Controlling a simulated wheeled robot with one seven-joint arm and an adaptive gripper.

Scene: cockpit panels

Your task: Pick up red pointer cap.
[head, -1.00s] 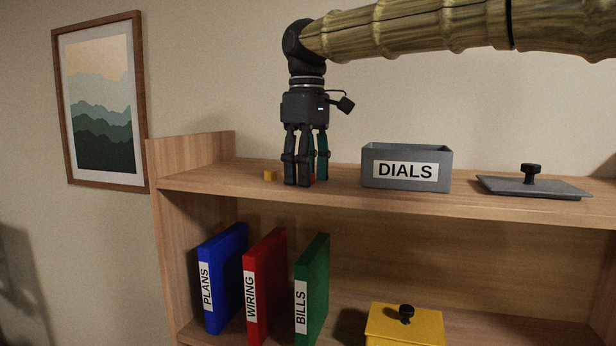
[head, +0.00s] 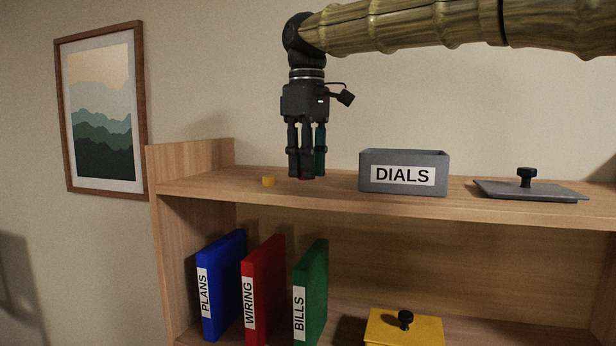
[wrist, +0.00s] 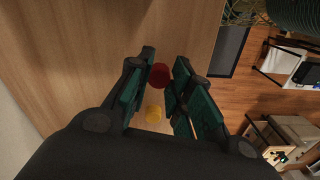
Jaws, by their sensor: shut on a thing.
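My gripper (head: 306,176) points straight down over the top shelf, left of the box labelled DIALS. It is shut on the red pointer cap (wrist: 159,75), which shows between the fingertips in the wrist view. The fingertips appear slightly above the shelf board.
The grey DIALS box (head: 404,190) and a grey lid (head: 532,190) with a black knob stand to the right. Binders are below.

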